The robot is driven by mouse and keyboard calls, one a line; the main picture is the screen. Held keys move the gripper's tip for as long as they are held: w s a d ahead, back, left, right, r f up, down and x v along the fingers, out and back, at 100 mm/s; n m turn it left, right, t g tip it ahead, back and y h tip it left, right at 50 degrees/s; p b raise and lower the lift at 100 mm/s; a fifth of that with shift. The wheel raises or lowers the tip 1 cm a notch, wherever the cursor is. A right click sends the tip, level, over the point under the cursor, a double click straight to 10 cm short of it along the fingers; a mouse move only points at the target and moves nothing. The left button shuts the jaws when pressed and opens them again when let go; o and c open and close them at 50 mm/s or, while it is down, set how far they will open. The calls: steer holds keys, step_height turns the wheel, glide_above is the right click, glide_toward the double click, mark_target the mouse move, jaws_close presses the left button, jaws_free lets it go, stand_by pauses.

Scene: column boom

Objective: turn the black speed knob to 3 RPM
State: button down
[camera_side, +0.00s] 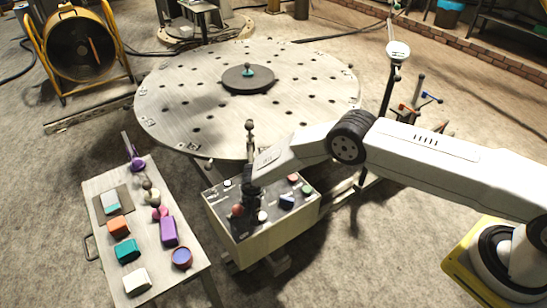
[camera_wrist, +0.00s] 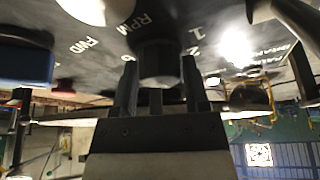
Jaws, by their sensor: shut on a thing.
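The black speed knob (camera_wrist: 159,52) is in the middle of the wrist view, with my gripper (camera_wrist: 158,68) shut on it, one finger on each side. White markings "RPM", "1" and "2" show around it on the dark panel (camera_wrist: 165,14). I cannot see the knob's pointer or the 3 mark. In the side view, my gripper (camera_side: 249,203) reaches down to the top of the control box (camera_side: 262,243) and hides the knob there.
The panel carries other controls, including a red button (camera_side: 237,210), a blue switch (camera_side: 287,202) and a green button (camera_side: 306,190). A large round perforated table (camera_side: 190,110) stands behind the box. A side table (camera_side: 190,270) with several coloured objects stands left.

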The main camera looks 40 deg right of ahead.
steer(key=shift+c, duration=0.5)
jaws_free()
steer(key=shift+r, duration=0.15)
steer(key=v, duration=0.7)
steer(key=shift+r, duration=0.2)
steer(key=shift+s, duration=0.15)
steer(key=shift+r, duration=0.1)
